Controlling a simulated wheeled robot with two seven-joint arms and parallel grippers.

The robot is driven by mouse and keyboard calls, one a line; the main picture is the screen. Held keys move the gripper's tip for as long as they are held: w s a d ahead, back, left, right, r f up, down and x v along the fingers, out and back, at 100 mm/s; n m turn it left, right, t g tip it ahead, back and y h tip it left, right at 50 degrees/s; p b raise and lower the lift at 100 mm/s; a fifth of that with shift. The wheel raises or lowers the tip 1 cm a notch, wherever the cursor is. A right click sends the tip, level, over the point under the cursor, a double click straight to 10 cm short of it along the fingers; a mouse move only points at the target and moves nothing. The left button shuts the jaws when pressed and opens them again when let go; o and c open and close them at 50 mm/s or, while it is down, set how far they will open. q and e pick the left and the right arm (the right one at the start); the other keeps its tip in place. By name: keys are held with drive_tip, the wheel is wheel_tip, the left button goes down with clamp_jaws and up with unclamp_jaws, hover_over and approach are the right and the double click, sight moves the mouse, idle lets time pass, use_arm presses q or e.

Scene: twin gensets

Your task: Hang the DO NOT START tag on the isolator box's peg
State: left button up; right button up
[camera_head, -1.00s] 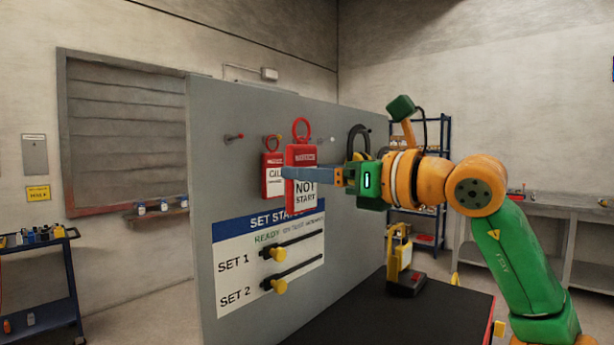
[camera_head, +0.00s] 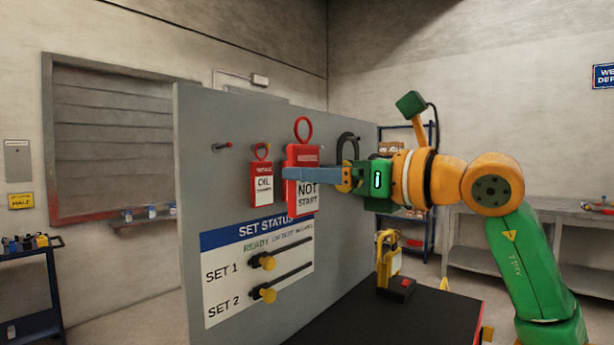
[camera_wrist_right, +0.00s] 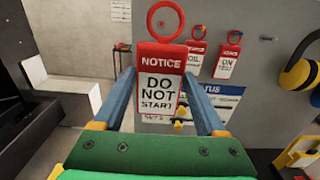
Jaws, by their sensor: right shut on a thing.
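The red and white DO NOT START tag (camera_head: 307,196) is upright in my right gripper (camera_head: 292,174), with its red ring at the top. In the right wrist view the tag (camera_wrist_right: 158,88) stands between the two blue fingers of the gripper (camera_wrist_right: 160,85), its ring clear above them. In the head view the tag is in front of the grey board, apart from the other hanging tag. The isolator box and its peg cannot be made out in these frames. My left gripper is not in view.
A grey board (camera_head: 205,170) carries an empty peg (camera_head: 222,146), another red tag (camera_head: 261,185) and a SET STATUS panel (camera_head: 225,265) with yellow knobs. A yellow device (camera_head: 388,260) stands on the dark tabletop (camera_head: 420,318).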

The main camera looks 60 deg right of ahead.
drive_tip(key=shift+s+a+b, duration=0.15)
drive_tip(key=shift+s+b, duration=0.05)
drive_tip(key=shift+s, duration=1.15)
drive_tip(key=shift+s+a+b, duration=0.15)
drive_tip(key=shift+s+b, duration=0.05)
drive_tip(key=shift+s, duration=1.1)
